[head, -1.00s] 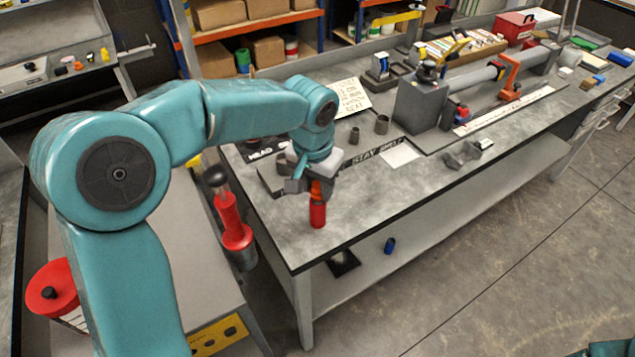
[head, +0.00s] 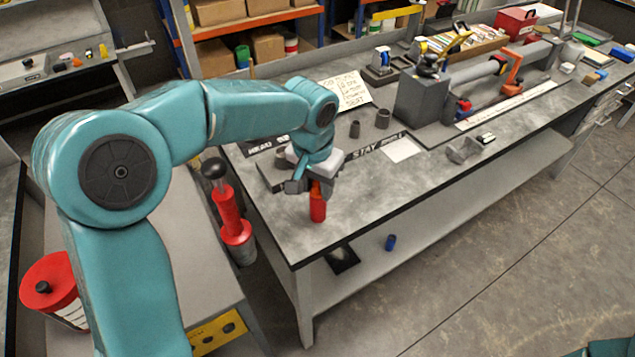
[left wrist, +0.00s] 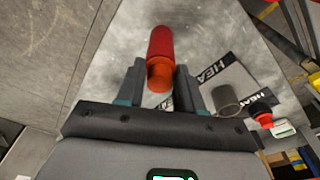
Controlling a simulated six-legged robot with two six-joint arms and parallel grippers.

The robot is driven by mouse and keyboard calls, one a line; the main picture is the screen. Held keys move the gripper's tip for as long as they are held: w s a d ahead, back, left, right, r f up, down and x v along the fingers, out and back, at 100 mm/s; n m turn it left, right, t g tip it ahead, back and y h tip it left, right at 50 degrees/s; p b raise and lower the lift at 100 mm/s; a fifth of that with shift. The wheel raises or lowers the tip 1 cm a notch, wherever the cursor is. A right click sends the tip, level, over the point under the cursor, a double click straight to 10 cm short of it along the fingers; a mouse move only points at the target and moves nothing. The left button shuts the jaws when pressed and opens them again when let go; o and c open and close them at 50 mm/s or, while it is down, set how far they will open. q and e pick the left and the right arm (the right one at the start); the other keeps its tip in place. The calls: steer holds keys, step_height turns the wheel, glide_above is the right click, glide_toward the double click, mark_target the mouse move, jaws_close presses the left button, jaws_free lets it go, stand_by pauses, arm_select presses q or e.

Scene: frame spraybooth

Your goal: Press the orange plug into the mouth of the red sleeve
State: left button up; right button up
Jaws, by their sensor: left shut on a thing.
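The orange plug (left wrist: 159,77) is between the two fingers of my left gripper (left wrist: 160,85), which is shut on it. In the head view the left gripper (head: 316,186) is low over the near left end of the workbench. The red sleeve (head: 318,210) stands upright on the bench right below the gripper. In the left wrist view the red sleeve (left wrist: 160,43) lines up with the plug, and the two look touching. I cannot tell how deep the plug sits in the mouth. My right gripper is out of view.
The grey workbench (head: 400,195) has a front edge close to the sleeve. Two grey cylinders (head: 382,119) stand behind, with a white card (head: 402,150) to their right. A red tool with a black knob (head: 232,220) is left of the bench. Bare bench lies right of the sleeve.

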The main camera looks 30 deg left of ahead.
arm_select(q)
steer(key=o, duration=1.1)
steer(key=shift+f, duration=0.15)
steer(key=r, duration=0.5)
steer(key=s+r+p, duration=0.1)
steer(key=r, duration=0.5)
steer(key=s+r, duration=0.1)
steer(key=r, duration=0.4)
steer(key=shift+r+p, duration=0.15)
steer(key=shift+p, duration=0.15)
steer(key=shift+s, duration=0.1)
